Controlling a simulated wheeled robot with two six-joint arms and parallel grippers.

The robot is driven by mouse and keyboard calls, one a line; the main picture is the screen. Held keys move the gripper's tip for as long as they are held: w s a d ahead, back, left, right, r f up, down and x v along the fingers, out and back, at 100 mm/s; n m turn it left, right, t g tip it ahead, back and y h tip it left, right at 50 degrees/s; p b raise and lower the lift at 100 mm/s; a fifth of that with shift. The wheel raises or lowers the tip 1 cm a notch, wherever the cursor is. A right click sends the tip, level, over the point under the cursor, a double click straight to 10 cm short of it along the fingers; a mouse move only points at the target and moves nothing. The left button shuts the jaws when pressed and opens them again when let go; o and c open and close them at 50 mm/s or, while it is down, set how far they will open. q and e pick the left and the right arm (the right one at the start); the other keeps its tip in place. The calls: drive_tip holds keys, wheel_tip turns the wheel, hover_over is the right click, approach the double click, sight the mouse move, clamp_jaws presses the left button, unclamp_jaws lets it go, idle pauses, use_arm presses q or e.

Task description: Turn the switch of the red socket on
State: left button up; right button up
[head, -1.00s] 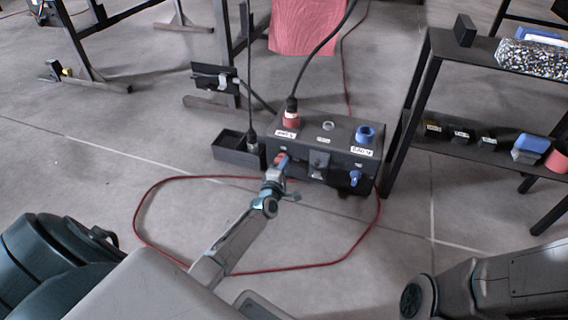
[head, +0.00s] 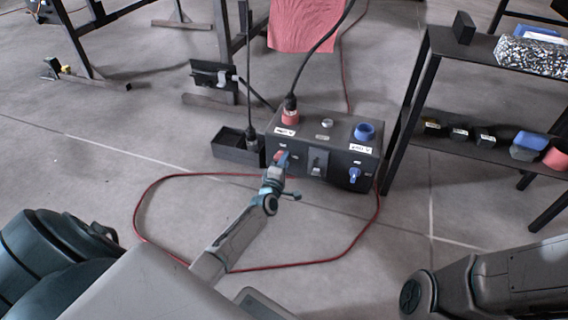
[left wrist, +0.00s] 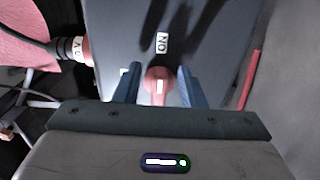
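The dark power box (head: 335,131) stands on the floor at the centre of the head view. The red socket (head: 290,117) is on its top left, with a black-cabled plug in it. The red switch (head: 281,158) is on the front face below that socket. In the left wrist view, the red switch (left wrist: 158,82) sits between the two blue fingers of my left gripper (left wrist: 159,88), with an ON label (left wrist: 162,43) beyond it. The fingers are apart, with small gaps visible beside the knob. My right gripper is not in view; only part of the right arm shows.
A blue socket (head: 365,131) and blue switch (head: 355,174) are on the box's right side. A black tray (head: 236,147) stands to its left. A red cable (head: 300,264) loops on the floor. A shelf (head: 470,146) with small items is at right.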

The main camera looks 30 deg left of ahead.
use_arm(q)
drive_tip(key=p+v, duration=0.4)
drive_tip(key=v, duration=0.7)
drive_tip(key=shift+p, duration=0.3)
